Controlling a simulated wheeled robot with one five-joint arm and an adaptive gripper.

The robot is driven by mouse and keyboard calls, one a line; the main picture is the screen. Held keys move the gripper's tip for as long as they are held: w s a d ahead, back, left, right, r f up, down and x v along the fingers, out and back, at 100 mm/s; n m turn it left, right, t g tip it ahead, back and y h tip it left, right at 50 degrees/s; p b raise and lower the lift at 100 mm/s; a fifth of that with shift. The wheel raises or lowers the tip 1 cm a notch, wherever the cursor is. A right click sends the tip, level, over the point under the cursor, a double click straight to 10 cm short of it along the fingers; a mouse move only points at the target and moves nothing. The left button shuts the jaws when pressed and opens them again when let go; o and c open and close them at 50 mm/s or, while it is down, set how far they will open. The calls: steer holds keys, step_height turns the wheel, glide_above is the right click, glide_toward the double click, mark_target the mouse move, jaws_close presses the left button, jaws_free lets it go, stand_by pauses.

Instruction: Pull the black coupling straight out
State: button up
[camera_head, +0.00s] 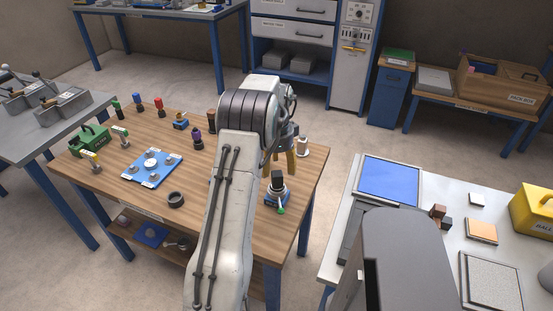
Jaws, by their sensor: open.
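A black block-like part (278,180), which looks like the black coupling, stands upright in a small blue base (276,197) with a green-tipped lever (281,210), near the right side of the wooden table. My gripper (279,168) points down right at the black part, its brass-coloured fingers apart. I cannot tell whether the fingers touch the part.
The wooden table (135,185) also bears a blue plate (152,167) with round fittings, a black ring (176,199), a green box (90,140) and several small coloured-top parts. A pale knob-like part (303,147) stands close behind my gripper. A white bench (335,250) stands to the right.

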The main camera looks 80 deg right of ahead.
mark_target(277, 173)
steer(key=shift+f, duration=2.15)
steer(key=shift+o, duration=0.2)
steer(key=c, duration=1.2)
steer(key=o, duration=1.2)
steer(key=shift+c, duration=0.2)
steer(key=shift+r, duration=0.1)
steer(key=shift+r, duration=3.55)
steer(key=shift+w+r, duration=0.1)
steer(key=shift+w, duration=0.05)
